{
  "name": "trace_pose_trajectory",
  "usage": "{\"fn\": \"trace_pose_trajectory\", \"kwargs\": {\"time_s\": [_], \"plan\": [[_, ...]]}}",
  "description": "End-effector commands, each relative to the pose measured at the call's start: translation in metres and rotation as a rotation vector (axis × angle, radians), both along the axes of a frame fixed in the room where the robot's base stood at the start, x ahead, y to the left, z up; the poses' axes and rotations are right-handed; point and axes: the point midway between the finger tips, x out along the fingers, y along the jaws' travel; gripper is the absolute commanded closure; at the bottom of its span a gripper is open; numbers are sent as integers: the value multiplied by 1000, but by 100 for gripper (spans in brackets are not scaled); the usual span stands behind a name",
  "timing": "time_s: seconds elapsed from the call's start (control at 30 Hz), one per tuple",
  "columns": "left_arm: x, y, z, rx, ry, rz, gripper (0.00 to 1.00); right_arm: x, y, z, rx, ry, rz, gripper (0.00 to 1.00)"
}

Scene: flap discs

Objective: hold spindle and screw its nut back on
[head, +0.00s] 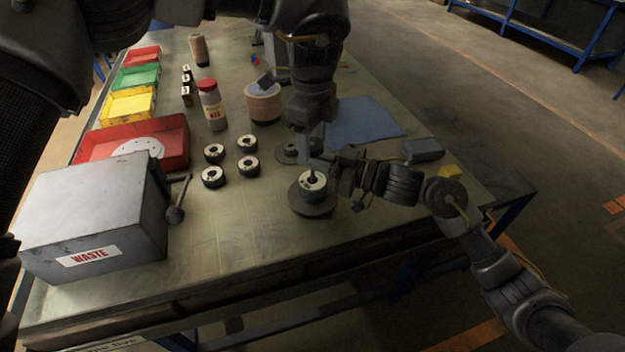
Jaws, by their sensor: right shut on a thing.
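A dark round spindle unit (311,202) with a wide base flange and a pale top ring stands upright near the table's front right. My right gripper (319,167) comes in from the right at the top of this unit and is shut on the spindle; its fingers hide part of the contact. My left gripper (303,143) points down just above and behind it, close to my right fingers. Its fingertips are too small and dark to tell whether they are open or hold anything. I cannot make out the nut.
Several small dark rings with pale centres, one here (213,177), stand left of the spindle. A grey waste box (95,215) with a lever and a red bin (180,143) are further left. A blue cloth (365,122) and a grey block (424,149) lie right. The front table is clear.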

Motion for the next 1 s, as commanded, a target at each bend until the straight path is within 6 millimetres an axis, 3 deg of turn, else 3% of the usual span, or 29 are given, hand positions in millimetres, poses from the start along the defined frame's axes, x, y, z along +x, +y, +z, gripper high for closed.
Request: {"fn": "trace_pose_trajectory", "kwargs": {"time_s": [0.03,0.3,0.47,0.8,1.0], "plan": [[0,0,0,0,0,0,54,0,0,-1,-1,2,1,100],[0,0,0,0,0,0,86,0,0,-1,-1,2,1,100],[0,0,0,0,1,-92,87,0,0,-1,-1,2,1,100],[0,0,-1,1,2,-935,87,0,0,-1,-1,2,0,100],[0,0,-1,1,1,-1342,87,0,0,-1,-1,2,0,100]]}}
